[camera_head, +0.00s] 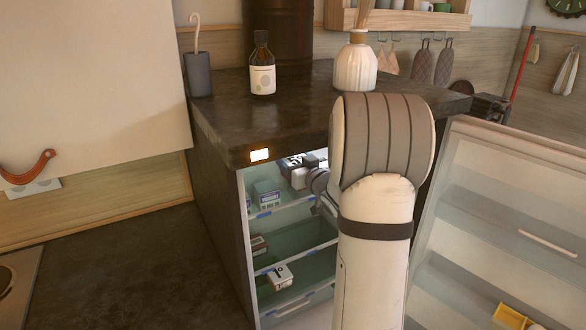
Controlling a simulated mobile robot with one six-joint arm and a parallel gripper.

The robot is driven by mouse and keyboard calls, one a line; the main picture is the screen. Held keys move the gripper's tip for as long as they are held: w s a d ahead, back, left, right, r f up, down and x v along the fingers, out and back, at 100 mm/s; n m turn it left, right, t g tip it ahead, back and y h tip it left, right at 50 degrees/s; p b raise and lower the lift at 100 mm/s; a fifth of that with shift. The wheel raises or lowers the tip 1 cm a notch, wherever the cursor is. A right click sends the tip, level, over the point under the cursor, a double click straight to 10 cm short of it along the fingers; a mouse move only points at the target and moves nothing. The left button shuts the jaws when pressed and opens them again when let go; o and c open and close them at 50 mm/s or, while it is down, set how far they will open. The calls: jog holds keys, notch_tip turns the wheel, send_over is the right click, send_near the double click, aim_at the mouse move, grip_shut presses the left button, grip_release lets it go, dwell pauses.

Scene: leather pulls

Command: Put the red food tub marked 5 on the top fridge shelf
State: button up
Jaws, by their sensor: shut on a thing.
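My gripper (306,172) is inside the open fridge, at the height of the top compartment and just under the counter. It is shut on a small food tub (293,162) with a white top and dark marking. The marking looks like a 5, but it is small and partly hidden, and I cannot make out a red side. The top fridge shelf (290,212) is pale glass with blue clips at its front edge. The held tub is above this shelf, and I cannot tell whether it touches it. My arm hides the right part of the fridge.
A pale blue-labelled tub (267,193) stands at the top shelf's left. A reddish tub (259,245) and a white-lidded numbered tub (280,277) are lower down. The fridge door (500,215) stands open at right. The counter (225,115) hangs close above.

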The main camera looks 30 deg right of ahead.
jog(key=f, duration=0.1)
jog(key=w+f+p, duration=0.1)
jog(key=f, duration=0.1)
jog(key=shift+w, duration=0.1)
jog(key=shift+f, duration=0.25)
jog(key=shift+f+b, duration=0.25)
jog(key=shift+b, duration=0.1)
jog(key=o, duration=1.1)
jog(key=shift+r, duration=0.1)
